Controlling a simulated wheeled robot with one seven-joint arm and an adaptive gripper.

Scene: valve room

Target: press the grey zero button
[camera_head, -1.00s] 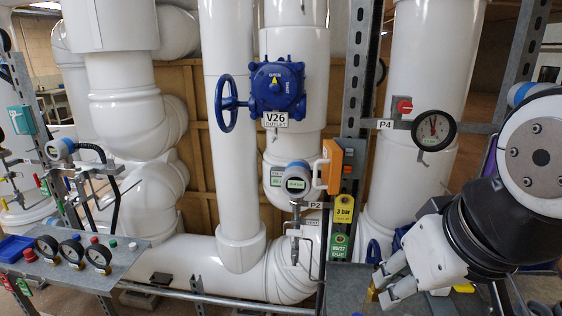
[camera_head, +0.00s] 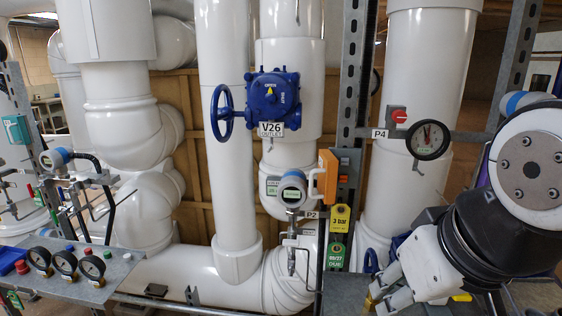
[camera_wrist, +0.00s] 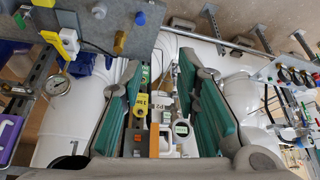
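No button is legibly marked zero. A small pale button (camera_head: 126,257) sits at the right of the gauge panel in the head view; I cannot tell if it is grey or white. The P2 transmitter (camera_head: 292,192) has a lit display, and its face also shows in the wrist view (camera_wrist: 181,129); no button on it can be made out. My gripper (camera_head: 380,295) is at the lower right of the head view, right of and below the transmitter and apart from it. In the wrist view my gripper (camera_wrist: 160,62) has its teal-padded fingers spread, with nothing held between them.
The gauge panel (camera_head: 110,277) carries several gauges and red and green buttons. An orange box (camera_head: 328,176) and yellow tag (camera_head: 340,217) hang beside the transmitter. The blue V26 valve (camera_head: 272,98) is above. A metal shelf (camera_wrist: 88,32) with knobs lies near my fingers.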

